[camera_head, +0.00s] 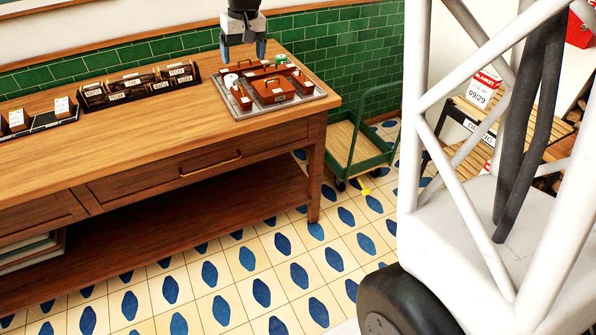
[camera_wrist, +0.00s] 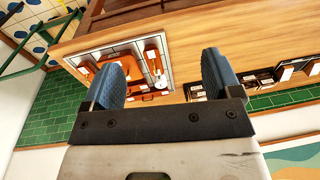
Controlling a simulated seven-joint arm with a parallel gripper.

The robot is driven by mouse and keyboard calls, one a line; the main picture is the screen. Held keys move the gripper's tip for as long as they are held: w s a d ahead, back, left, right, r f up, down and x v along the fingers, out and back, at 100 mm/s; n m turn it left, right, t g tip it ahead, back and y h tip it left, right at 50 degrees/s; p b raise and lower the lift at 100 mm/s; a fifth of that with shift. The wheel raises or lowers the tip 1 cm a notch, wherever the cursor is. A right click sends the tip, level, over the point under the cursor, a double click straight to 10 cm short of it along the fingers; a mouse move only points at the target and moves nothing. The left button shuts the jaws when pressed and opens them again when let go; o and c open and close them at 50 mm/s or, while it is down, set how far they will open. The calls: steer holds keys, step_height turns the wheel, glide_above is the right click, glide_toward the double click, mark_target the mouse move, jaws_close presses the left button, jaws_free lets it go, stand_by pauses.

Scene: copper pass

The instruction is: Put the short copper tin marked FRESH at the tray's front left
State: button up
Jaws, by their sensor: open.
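The tray (camera_head: 290,107), pale grey and square, lies at the right end of the wooden counter. It holds several copper tins with handles, including a broad one in the middle (camera_head: 274,91), one at the front left (camera_head: 241,97) and one at the right (camera_head: 303,82). Their small white labels are too small to read, so I cannot tell which is marked FRESH. My gripper (camera_head: 243,49) is above the tray's back left, blue fingers pointing down, apart and empty. In the wrist view, my gripper (camera_wrist: 164,76) is open, with the tray's copper pieces beyond it.
A white round item (camera_head: 231,80) and a small green item (camera_head: 281,59) are also at the tray. A dark rack of labelled blocks (camera_head: 140,86) stands left along the green tiled wall. Bare counter (camera_head: 150,120) lies in front. A green cart (camera_head: 360,150) stands right of the counter.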

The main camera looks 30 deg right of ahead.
steer(key=s+a+f, duration=0.2)
steer(key=s, duration=1.7)
steer(key=s+a+f+t+h, duration=0.1)
steer(key=s+a+f, duration=0.1)
steer(key=s, duration=1.8)
steer(key=shift+s+f+t, duration=0.25)
steer(key=shift+f+t, duration=0.05)
steer(key=shift+f, duration=0.2)
steer(key=shift+a, duration=0.1)
